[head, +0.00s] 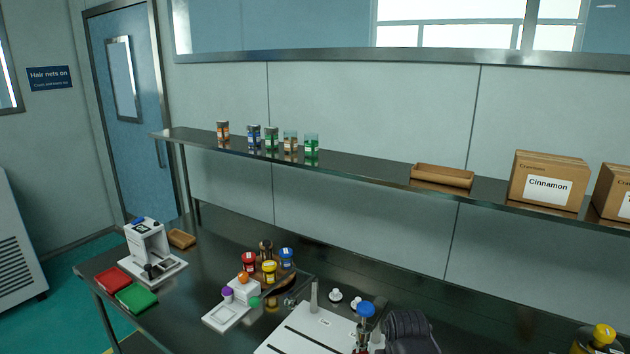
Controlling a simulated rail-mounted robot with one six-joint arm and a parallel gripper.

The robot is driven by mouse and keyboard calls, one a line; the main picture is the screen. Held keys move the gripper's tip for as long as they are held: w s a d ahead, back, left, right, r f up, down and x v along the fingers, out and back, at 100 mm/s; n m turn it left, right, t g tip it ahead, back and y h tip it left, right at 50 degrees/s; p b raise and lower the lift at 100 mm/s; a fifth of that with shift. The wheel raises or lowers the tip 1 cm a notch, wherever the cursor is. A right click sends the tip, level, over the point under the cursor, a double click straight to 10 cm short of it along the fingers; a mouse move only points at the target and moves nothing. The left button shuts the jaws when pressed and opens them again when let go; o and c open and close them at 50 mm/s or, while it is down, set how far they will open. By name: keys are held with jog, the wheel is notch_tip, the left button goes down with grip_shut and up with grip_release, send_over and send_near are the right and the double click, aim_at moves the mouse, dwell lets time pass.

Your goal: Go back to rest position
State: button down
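A dark, ribbed part of my arm (408,325) shows at the bottom edge, right of centre, over the right side of the white sieve machine (308,330). I cannot make out the gripper's fingertips there, nor whether they are open or shut. A blue-topped item (365,310) stands upright just left of this dark part. I cannot tell whether it touches my gripper. The lower parts of both are cut off by the frame or hidden.
A tray (288,279) with several coloured-cap jars, a white scale (226,316), a white press-like device (148,250), and red (112,280) and green (136,298) pads occupy the table. The shelf (360,170) above holds several jars, a wooden tray (442,176) and cardboard boxes (548,182).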

jog(key=shift+w+f+p, duration=0.15)
jog(key=shift+f+p, duration=0.15)
